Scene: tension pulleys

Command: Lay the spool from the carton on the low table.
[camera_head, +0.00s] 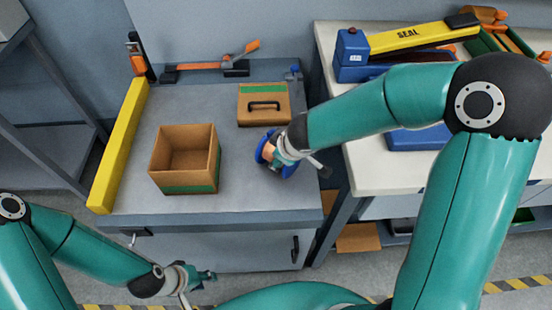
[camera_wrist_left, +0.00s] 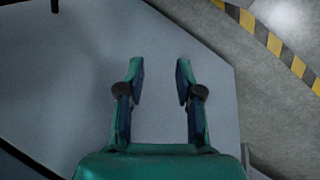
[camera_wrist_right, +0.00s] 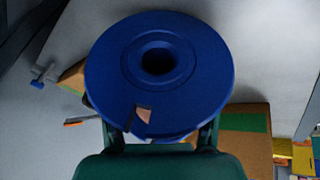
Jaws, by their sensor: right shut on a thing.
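A blue spool (camera_head: 262,147) is held in my right gripper (camera_head: 278,150), over the right part of the grey low table (camera_head: 240,190). In the right wrist view the spool (camera_wrist_right: 185,80) fills the space ahead of the fingers, its round flange and centre hole facing the camera. I cannot tell whether it touches the tabletop. The open carton (camera_head: 205,180) with a green band stands on the table left of the spool; the part of its inside I can see is empty. My left gripper (camera_head: 203,275) is in front of the table, fingers apart and empty (camera_wrist_left: 160,85).
A closed cardboard box (camera_head: 264,112) with a black handle stands behind the spool. A yellow bar (camera_head: 118,145) runs along the table's left edge. An orange-handled tool (camera_head: 212,66) lies at the back. A white bench (camera_head: 375,185) with a yellow SEAL device (camera_head: 420,38) is at right.

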